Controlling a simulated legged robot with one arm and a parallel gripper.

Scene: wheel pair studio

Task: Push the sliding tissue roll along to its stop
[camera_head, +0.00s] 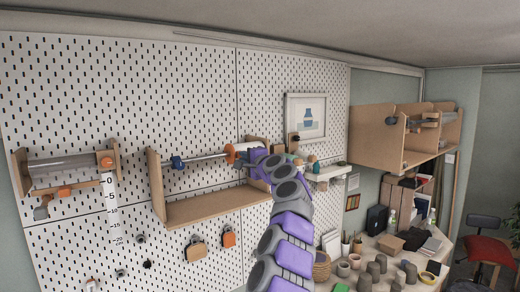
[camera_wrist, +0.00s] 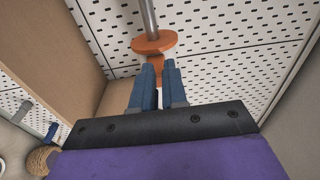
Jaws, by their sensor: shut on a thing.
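The tissue roll (camera_head: 246,147) is a white cylinder on a metal rod (camera_head: 205,157) in a wooden wall holder. An orange disc (camera_head: 231,153) sits at its left end. My gripper (camera_head: 259,158) is at the roll, right of the disc, near the holder's right side. In the wrist view, my blue fingers (camera_wrist: 158,76) are shut just below the orange disc (camera_wrist: 154,42), with a narrow white strip between them. The metal rod (camera_wrist: 148,14) runs up from the disc. The fingers hide most of the held part. A blue knob (camera_head: 177,162) is at the rod's left end.
The holder's wooden left side (camera_head: 157,186) and bottom board (camera_head: 215,206) frame the rod. The rod is bare between knob and disc. A second holder (camera_head: 68,170) hangs at the left. A small white shelf (camera_head: 327,173) is right of my gripper.

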